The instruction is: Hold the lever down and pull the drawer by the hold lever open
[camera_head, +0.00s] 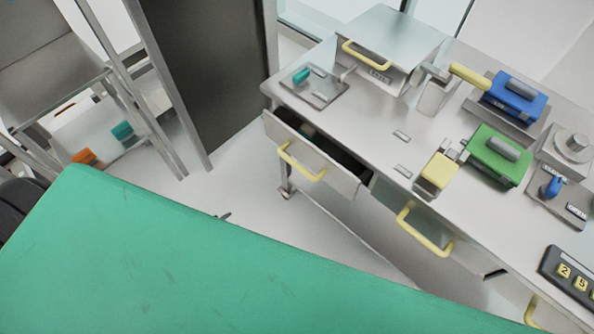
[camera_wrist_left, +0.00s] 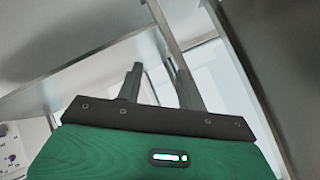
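A teal lever (camera_head: 302,75) sits on a small plate at the left end of the grey workbench in the head view; its label is too small to read. Below it, a drawer (camera_head: 318,168) with a yellow handle (camera_head: 297,163) stands partly open, its dark inside showing. My left gripper (camera_wrist_left: 152,70) shows in the wrist view with its two dark fingers apart and nothing between them. In the head view only a small dark tip (camera_head: 223,216), perhaps of this gripper, shows past a large green shape, away from the drawer handle. My right gripper is not in view.
The bench carries a box with a yellow handle (camera_head: 374,67), a blue device (camera_head: 515,98), a green device (camera_head: 497,155) and a blue lever (camera_head: 553,187). Another drawer handle (camera_head: 425,230) is to the right. A rack (camera_head: 60,75) stands left. Floor before the drawer is clear.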

